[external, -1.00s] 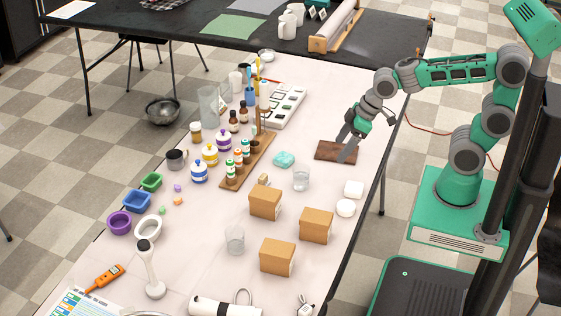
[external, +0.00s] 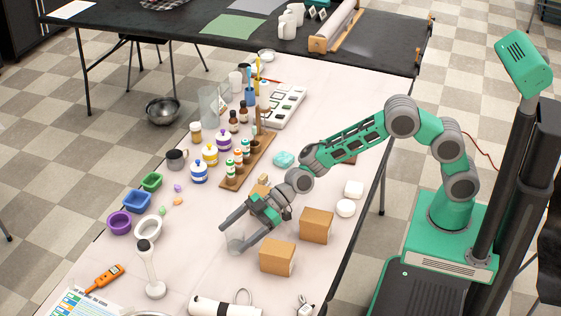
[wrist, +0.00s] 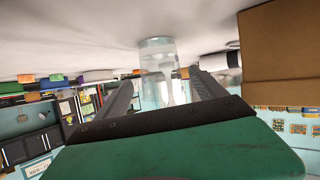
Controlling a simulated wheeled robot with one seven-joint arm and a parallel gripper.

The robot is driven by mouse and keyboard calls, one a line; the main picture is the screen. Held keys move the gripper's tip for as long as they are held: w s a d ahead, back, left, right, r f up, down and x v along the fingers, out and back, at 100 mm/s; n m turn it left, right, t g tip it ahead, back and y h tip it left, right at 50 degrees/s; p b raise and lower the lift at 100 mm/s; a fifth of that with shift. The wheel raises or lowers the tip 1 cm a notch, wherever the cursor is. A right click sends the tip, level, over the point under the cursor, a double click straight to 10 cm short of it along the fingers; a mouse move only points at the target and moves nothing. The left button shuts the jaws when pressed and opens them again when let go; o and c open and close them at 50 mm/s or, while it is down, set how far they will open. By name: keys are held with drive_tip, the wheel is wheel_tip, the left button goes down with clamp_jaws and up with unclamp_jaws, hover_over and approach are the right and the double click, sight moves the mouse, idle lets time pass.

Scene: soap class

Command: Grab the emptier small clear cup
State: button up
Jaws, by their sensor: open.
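A small clear cup (external: 236,243) stands upright on the white table, left of the front cardboard box. My gripper (external: 228,240) is low over the table with its fingers open, one on each side of this cup. In the wrist view the same clear cup (wrist: 158,60) appears centred between the open fingertips (wrist: 160,80), not gripped. I cannot tell its fill level surely. The second small clear cup is hidden behind my arm in the external view.
Cardboard boxes (external: 277,257) and (external: 316,226) stand close to the right of my gripper. A bottle rack (external: 236,178) and several bottles are behind. The table left of the cup is fairly clear.

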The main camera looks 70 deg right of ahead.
sight(226, 238)
drive_tip(key=x, duration=0.4)
drive_tip(key=shift+s, duration=0.15)
drive_tip(key=shift+r, duration=0.1)
drive_tip(key=c, duration=1.4)
drive_tip(key=shift+r, duration=0.1)
drive_tip(key=shift+c, duration=0.2)
drive_tip(key=shift+r, duration=0.85)
drive_tip(key=s+d+r, duration=0.7)
drive_tip(key=s+r, duration=0.4)
drive_tip(key=s, duration=0.1)
drive_tip(key=shift+d, duration=0.15)
idle(0.4)
